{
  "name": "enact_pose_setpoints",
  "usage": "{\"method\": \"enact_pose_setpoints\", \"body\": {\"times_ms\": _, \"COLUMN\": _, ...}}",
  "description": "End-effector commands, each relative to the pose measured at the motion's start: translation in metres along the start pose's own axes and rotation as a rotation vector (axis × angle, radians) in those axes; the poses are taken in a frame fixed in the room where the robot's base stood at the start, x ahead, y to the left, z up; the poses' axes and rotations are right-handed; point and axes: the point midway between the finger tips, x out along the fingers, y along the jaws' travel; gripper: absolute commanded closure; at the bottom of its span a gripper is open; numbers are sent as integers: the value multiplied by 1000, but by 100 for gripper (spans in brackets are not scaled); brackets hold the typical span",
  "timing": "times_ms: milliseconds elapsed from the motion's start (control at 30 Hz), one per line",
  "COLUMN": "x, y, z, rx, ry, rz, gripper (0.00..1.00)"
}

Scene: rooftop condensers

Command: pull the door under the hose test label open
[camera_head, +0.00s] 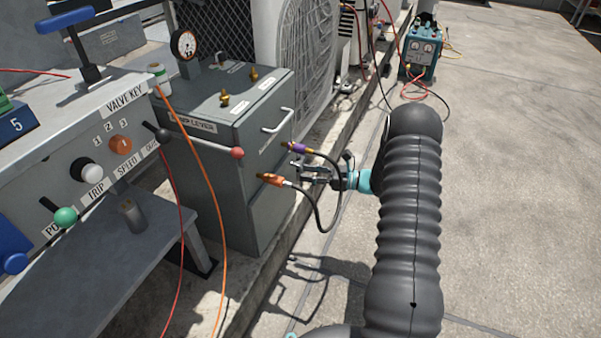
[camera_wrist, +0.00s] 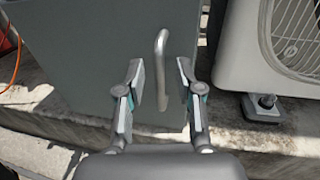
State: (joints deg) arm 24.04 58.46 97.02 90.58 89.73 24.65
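A grey cabinet (camera_head: 226,115) stands left of my arm in the head view. Its upper front has a bar handle (camera_head: 278,120) and a small label too small to read. The door (camera_wrist: 98,45) fills much of the wrist view, with a vertical silver handle (camera_wrist: 162,62) on it. My gripper (camera_head: 300,170) is in front of the cabinet's lower front. In the wrist view my gripper (camera_wrist: 159,78) is open, with its fingers on either side of the handle's lower part. I cannot tell whether they touch it. The door looks shut. I see no readable hose test label.
Hose ends with a purple fitting (camera_head: 298,147) and an orange fitting (camera_head: 270,179) are close to my gripper. A control panel (camera_head: 100,150) stands left, a condenser unit (camera_head: 305,60) behind. A blue gauge box (camera_head: 420,50) is far back. The paving right is clear.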

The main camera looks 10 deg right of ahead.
Motion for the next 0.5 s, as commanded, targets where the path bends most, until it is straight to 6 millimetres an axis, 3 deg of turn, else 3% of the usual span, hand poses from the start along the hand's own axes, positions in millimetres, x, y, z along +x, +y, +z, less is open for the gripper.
{"method": "enact_pose_setpoints", "body": {"times_ms": 200, "x": 22, "y": 0, "z": 0, "rx": 0, "ry": -1, "rz": 0, "gripper": 64}}
{"method": "enact_pose_setpoints", "body": {"times_ms": 500, "x": 27, "y": 0, "z": 0, "rx": 0, "ry": 0, "rz": 0, "gripper": 64}}
